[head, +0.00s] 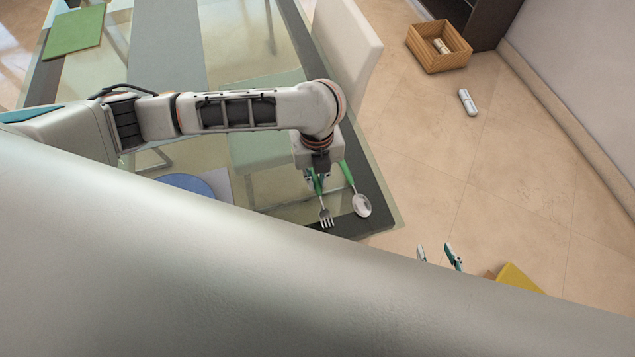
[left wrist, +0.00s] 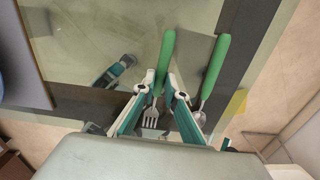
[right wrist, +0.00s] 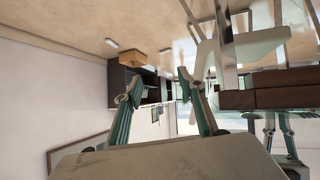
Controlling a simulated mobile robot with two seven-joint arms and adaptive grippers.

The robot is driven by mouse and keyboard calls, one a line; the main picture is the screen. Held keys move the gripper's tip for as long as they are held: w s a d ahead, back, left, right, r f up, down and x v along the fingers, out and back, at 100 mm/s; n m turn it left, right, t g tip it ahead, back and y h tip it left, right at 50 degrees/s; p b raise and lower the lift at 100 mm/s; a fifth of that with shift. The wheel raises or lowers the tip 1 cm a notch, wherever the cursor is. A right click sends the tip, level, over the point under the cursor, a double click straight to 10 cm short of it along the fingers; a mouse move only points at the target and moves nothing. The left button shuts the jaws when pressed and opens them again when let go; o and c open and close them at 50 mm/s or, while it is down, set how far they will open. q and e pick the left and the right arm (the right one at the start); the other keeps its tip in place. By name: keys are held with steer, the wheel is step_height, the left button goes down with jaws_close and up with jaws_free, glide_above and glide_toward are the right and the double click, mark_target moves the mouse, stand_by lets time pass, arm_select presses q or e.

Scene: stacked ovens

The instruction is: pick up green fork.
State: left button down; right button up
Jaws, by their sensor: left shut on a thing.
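The green-handled fork (head: 326,216) is at the glass table's near right corner, tines pointing towards me in the head view. My left gripper (head: 316,181) is over its handle, shut on it. In the left wrist view, the fork's green handle (left wrist: 166,52) passes between the fingertips (left wrist: 162,82), and its metal tines show below them. I cannot tell if the fork is off the tabletop. My right gripper (head: 438,256) is open and empty, beyond the table's edge; its spread fingers also show in the right wrist view (right wrist: 160,83).
A green-handled spoon (head: 361,204) lies close to the right of the fork. A blue plate (head: 187,184) is to the left, partly hidden. The glass table has a dark border (head: 376,219). A wooden crate (head: 437,62) stands on the floor; a white chair (head: 350,38) stands by the table.

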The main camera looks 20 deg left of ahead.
arm_select(q)
step_height(320, 180, up, 8)
steer(key=shift+w+f+p, duration=0.1)
steer(key=shift+w+p, duration=0.05)
steer(key=shift+p, duration=0.9)
step_height(320, 180, up, 11)
steer(key=p, duration=0.1)
glide_above(317, 182)
steer(key=shift+r, duration=0.6)
arm_select(e)
steer(key=shift+s+d+r+h, duration=0.2)
steer(key=shift+s+d, duration=0.1)
steer(key=shift+d, duration=0.2)
steer(key=shift+s+d+r+h, duration=0.1)
steer(key=shift+s+d+h, duration=0.15)
steer(key=shift+d, duration=0.2)
